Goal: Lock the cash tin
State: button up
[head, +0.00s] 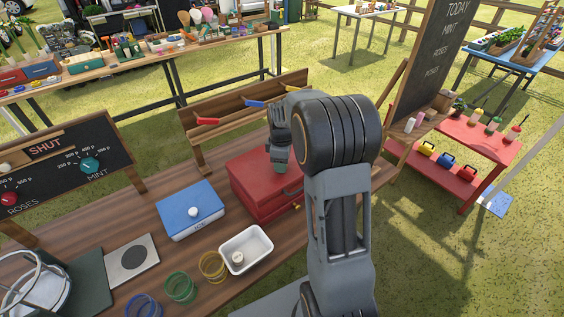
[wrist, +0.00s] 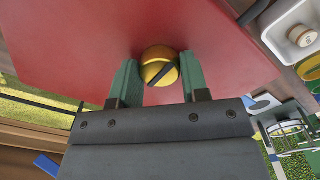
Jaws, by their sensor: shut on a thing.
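The cash tin (head: 252,193) is a red box with its lid down on the wooden counter, left of my arm in the head view. Its red face (wrist: 90,45) fills much of the wrist view. A round brass lock knob (wrist: 160,66) with a dark diagonal slot sits on that face. My gripper (wrist: 158,80) has its green fingers on either side of the knob and is shut on it. In the head view my gripper (head: 278,150) is over the tin, and the knob and fingertips are hidden there.
A white tray (head: 262,238) and a blue box (head: 178,208) with a white knob stand close to the tin. Coloured rings (head: 180,287) lie at the front. A wooden rack (head: 235,112) with coloured levers stands behind. A chalkboard (head: 430,60) stands at the right.

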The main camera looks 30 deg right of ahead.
dwell(0.4)
jog(key=o, duration=0.9)
jog(key=shift+r, duration=0.1)
notch_tip(320, 180, up, 14)
jog(key=shift+f, duration=0.15)
dwell(0.6)
